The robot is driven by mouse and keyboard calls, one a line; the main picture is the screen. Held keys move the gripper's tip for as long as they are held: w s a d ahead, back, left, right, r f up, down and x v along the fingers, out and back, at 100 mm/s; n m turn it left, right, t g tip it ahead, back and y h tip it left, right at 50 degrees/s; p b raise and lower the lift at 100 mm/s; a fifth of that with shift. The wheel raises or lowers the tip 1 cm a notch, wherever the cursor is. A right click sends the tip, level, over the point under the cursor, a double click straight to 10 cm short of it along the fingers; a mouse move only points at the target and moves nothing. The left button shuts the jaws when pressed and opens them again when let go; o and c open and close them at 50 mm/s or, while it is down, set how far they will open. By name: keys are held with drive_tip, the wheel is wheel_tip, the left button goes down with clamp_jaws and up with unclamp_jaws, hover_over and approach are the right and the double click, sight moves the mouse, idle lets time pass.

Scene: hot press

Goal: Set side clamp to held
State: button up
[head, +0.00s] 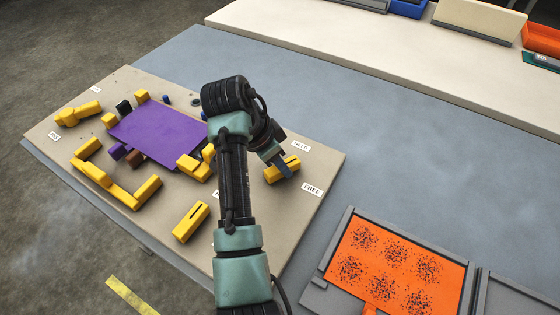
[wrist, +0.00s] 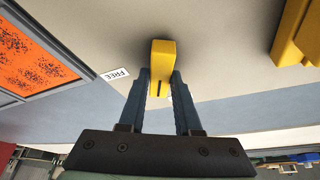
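The side clamp is a yellow slotted block (head: 283,169) at the right side of the beige fixture board (head: 318,178). It stands between a label reading FREE (head: 312,189) and another label (head: 301,146), probably HELD, too small to read surely. My gripper (head: 279,164) is down at this block. In the wrist view, the fingers of my gripper (wrist: 161,88) stand on either side of the yellow block (wrist: 162,60), with no clear gap. I cannot tell whether they press on it. A purple plate (head: 160,133) lies in the fixture, partly hidden by my arm.
Several other yellow blocks surround the plate, including a slotted one (head: 191,222) at the front. An orange speckled panel (head: 390,265) in a grey frame lies at the lower right. The blue-grey table (head: 400,140) is clear behind it. Bins stand on the far white counter (head: 350,45).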

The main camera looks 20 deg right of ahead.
clamp_jaws()
drive_tip(key=shift+r, duration=0.1)
drive_tip(key=shift+r+n+p, duration=0.15)
drive_tip(key=shift+n+p, duration=0.15)
drive_tip(key=shift+p, duration=0.45)
drive_tip(key=n+t+p, duration=0.1)
drive_tip(key=p, duration=0.1)
drive_tip(key=shift+s+r+n+p, duration=0.1)
drive_tip(key=shift+r+n+p, duration=0.05)
drive_tip(key=shift+n+p, duration=0.2)
drive_tip(key=n+p, duration=0.2)
drive_tip(key=shift+n+t+y+p, duration=0.3)
drive_tip(key=shift+n+t+y, duration=0.05)
drive_tip(key=shift+t+y, duration=0.05)
drive_tip(key=shift+f+n, duration=0.3)
drive_tip(key=shift+f, duration=0.05)
